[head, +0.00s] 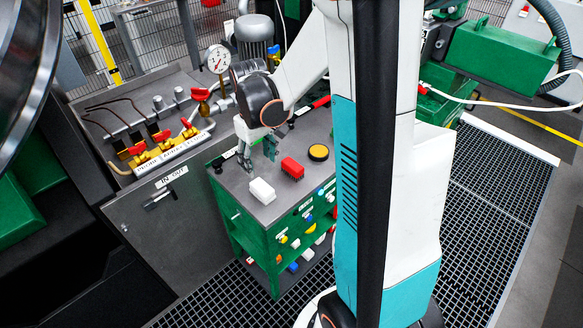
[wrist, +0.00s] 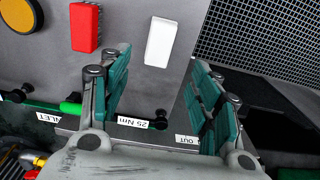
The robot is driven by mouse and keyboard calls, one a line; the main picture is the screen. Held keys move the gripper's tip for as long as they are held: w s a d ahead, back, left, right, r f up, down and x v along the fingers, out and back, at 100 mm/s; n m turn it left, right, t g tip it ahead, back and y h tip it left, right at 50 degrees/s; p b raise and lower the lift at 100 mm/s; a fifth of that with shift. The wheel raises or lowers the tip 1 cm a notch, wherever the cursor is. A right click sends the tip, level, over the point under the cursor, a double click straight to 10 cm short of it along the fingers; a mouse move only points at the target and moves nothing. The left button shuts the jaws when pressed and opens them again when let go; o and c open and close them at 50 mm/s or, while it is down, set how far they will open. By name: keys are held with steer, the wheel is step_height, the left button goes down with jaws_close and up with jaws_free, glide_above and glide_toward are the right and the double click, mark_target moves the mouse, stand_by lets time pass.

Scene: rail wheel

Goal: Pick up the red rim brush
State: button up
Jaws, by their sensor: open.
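The red rim brush (head: 291,168) is a small red block on the grey top of the green cart (head: 252,243). It also shows at the upper left of the wrist view (wrist: 85,27). My gripper (head: 257,156) is open and empty above the cart top, left of the brush in the head view. In the wrist view its teal fingers (wrist: 162,85) stand wide apart, and the brush lies outside them, beyond the left finger. A white block (wrist: 160,40) lies beside the brush, closer to the space ahead of the fingers.
The white block (head: 262,191) and a yellow-black round thing (head: 318,152) flank the brush. A green-handled tool (wrist: 72,107) lies near the labelled cart edge. A valve panel with red handles (head: 163,148) and a gauge (head: 217,59) stand to the left.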

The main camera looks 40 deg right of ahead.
steer(key=shift+d, duration=0.1)
stand_by(0.3)
steer(key=p, duration=0.3)
glide_above(292, 164)
steer(key=f+b, duration=0.1)
steer(key=f, duration=0.3)
steer(key=f+b, duration=0.1)
steer(key=f, duration=0.1)
steer(key=shift+s+d+f+b, duration=0.2)
steer(key=shift+d+b, duration=0.1)
steer(key=shift+b, duration=0.05)
steer(key=shift+w+a+f+b, duration=0.1)
steer(key=shift+f+b, duration=0.6)
steer(key=shift+f, duration=0.95)
steer(key=shift+w+a+f+b, duration=0.1)
steer(key=shift+f+b, duration=0.6)
steer(key=shift+f, duration=0.95)
steer(key=shift+r, duration=0.1)
steer(key=shift+c, duration=0.3)
steer(key=c, duration=1.1)
